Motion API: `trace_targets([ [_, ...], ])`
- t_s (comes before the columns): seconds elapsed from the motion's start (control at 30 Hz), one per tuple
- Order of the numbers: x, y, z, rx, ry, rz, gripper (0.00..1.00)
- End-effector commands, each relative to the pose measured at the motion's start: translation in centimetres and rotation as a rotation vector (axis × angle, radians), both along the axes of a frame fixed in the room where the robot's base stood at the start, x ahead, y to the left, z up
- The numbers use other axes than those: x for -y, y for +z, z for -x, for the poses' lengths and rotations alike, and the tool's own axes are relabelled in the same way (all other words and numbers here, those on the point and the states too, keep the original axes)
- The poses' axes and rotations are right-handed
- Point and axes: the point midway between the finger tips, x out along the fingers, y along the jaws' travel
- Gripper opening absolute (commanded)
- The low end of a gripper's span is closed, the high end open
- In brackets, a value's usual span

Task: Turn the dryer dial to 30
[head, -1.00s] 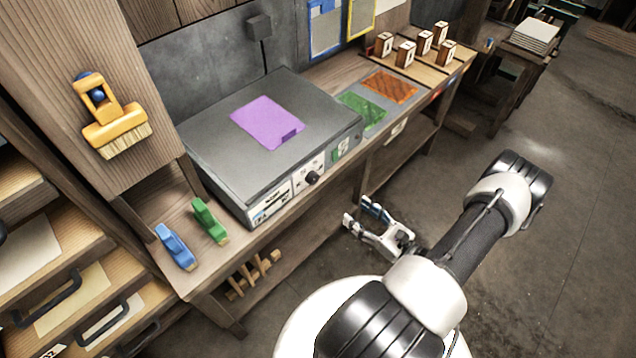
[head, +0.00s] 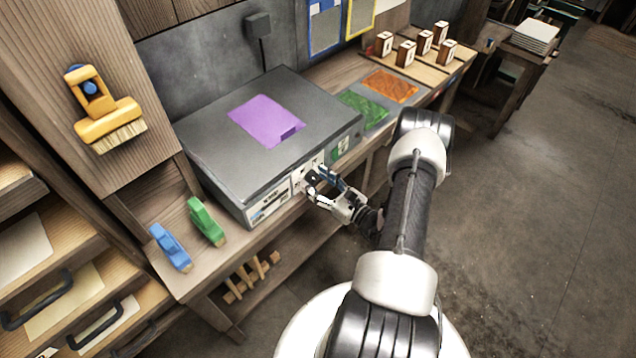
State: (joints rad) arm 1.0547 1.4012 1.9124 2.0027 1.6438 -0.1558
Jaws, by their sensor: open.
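The dryer (head: 215,118) is a grey box with a flat lid on the wooden bench, with a purple sheet (head: 264,121) on top. Its black dial (head: 310,178) is on the white front panel, now partly hidden by my gripper. My gripper (head: 318,181) is open right at the dial, with its fingers around or beside it; I cannot tell whether they touch it. The dial's pointer and most of its scale marks are too small or covered to read.
Numbered wooden blocks (head: 406,53) stand farther back. Open floor lies to the right.

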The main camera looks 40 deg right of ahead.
Motion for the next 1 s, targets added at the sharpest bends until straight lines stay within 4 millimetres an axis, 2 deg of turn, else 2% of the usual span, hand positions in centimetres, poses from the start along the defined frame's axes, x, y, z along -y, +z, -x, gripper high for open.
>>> trace_targets([
  [0.23, 0.02, 0.01, -0.02, 0.0, 0.0, 0.0, 0.52],
  [0.87, 0.02, -0.02, 0.01, -0.001, 0.0, 0.0, 0.1],
  [1.0, 0.02, -0.02, 0.01, -0.001, 0.0, 0.004, 0.09],
])
